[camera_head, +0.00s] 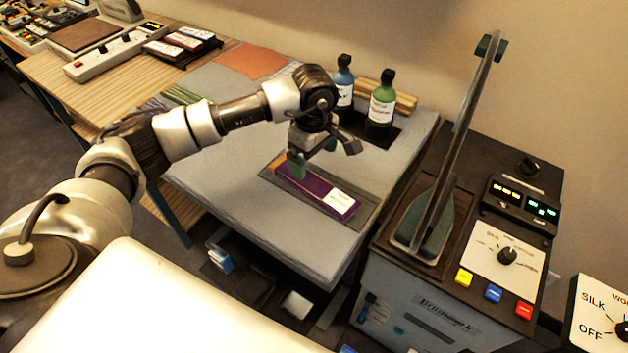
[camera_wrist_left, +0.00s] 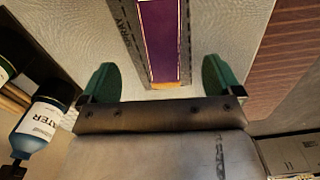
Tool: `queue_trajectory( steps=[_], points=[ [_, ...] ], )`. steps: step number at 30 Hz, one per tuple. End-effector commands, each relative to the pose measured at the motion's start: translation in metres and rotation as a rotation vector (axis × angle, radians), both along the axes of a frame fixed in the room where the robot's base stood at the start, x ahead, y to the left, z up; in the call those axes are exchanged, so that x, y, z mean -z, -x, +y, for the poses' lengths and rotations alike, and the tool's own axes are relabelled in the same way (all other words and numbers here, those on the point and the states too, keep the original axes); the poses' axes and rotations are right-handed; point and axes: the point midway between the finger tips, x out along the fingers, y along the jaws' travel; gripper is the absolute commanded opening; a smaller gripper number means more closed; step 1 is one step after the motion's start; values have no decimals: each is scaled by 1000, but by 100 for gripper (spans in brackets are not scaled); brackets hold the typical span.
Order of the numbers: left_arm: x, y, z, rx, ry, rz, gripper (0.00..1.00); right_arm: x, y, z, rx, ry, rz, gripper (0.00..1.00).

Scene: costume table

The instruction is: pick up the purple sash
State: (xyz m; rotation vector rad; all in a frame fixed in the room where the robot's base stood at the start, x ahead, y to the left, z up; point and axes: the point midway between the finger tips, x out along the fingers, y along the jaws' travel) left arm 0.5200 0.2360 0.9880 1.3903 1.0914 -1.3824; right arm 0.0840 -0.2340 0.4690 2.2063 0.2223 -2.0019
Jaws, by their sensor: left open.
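The purple sash (camera_head: 312,190) lies flat as a narrow folded strip with a white label at its right end. It rests on a dark grey mat (camera_head: 362,210) on the grey padded table top. My left gripper (camera_head: 314,158) is above the sash's far-left part, open and empty, with green fingertips. In the left wrist view the sash (camera_wrist_left: 160,38) runs lengthwise up the picture, between the lines of the two spread fingertips (camera_wrist_left: 159,80). The fingers appear apart from it. My right gripper is in neither view.
A blue bottle (camera_head: 344,84) and a green bottle (camera_head: 381,102) stand close behind the gripper. A press machine (camera_head: 450,220) with a raised arm stands right. Orange cloth (camera_head: 248,62) lies at the back left. The table's front left is clear.

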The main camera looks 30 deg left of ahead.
Motion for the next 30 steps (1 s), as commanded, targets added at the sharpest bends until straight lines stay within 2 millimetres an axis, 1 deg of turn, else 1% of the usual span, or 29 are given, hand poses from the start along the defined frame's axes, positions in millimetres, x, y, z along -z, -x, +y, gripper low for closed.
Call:
queue_trajectory(
  steps=[3, 6, 8, 11, 15, 19, 22, 28, 29, 30],
  points=[
    [19, 1, -1, 0, 3, 4, 94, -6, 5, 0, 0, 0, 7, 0],
    [29, 1, -1, 0, 6, 2, 94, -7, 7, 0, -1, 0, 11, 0],
    [33, 1, -1, 0, 5, 2, 94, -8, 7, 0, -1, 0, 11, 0],
    [40, 1, 0, 0, 5, 3, 94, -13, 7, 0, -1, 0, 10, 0],
    [60, 2, 2, -1, 7, 6, 94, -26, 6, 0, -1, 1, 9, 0],
    [79, 1, 2, -1, 8, 3, 94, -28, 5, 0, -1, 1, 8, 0],
    [85, 1, 3, 0, 7, 2, 94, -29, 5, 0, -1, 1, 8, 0],
    [87, 1, 3, 0, 7, 0, 94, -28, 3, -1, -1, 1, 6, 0],
    [86, 1, 3, 0, 7, 0, 92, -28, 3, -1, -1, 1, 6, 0],
    [86, 1, 3, 0, 7, 0, 86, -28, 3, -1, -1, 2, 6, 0]
  ],
)
